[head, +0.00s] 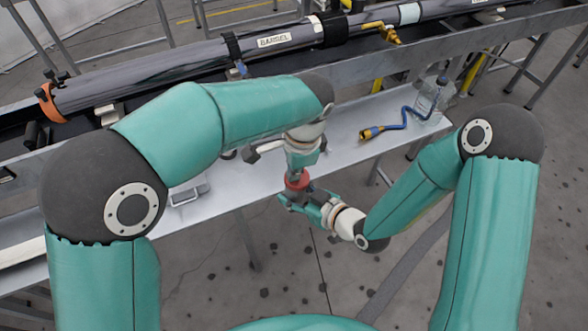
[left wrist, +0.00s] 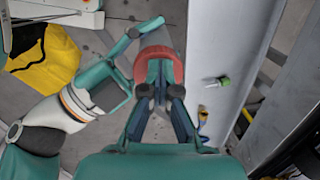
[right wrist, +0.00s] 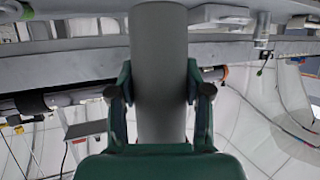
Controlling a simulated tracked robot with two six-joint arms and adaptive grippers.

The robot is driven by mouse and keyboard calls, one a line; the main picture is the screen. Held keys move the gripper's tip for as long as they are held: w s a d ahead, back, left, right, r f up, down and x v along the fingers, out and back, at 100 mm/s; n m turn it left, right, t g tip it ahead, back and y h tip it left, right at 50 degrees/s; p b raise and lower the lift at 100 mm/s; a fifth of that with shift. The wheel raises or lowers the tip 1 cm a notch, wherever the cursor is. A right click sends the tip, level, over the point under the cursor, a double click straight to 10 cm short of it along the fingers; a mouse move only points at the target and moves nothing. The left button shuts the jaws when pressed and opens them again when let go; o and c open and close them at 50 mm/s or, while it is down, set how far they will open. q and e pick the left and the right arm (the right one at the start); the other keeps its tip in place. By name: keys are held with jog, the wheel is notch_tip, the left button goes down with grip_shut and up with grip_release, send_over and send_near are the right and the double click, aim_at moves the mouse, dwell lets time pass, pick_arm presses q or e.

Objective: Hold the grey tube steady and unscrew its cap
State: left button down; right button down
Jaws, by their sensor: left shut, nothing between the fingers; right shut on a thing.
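The grey tube (right wrist: 160,65) stands between the fingers of my right gripper (right wrist: 157,92) in the right wrist view. My right gripper is shut on it. In the head view this gripper (head: 300,200) is below the red cap (head: 297,179), and the tube is mostly hidden. My left gripper (head: 302,160) is right above the cap, pointing down. In the left wrist view the cap (left wrist: 158,60) lies at the fingertips of my left gripper (left wrist: 160,91). These fingers are shut with nothing held between them. I cannot tell if they touch the cap.
A grey metal bench (head: 345,130) runs behind my grippers. A blue cable with a brass end (head: 370,132) and a clear container (head: 432,98) are on it. A long dark barrel (head: 170,77) lies beyond. A yellow bag (left wrist: 48,62) is on the floor.

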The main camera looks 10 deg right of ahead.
pick_arm(q)
jog(key=shift+f, duration=0.15)
jog(key=c, duration=1.3)
grip_release()
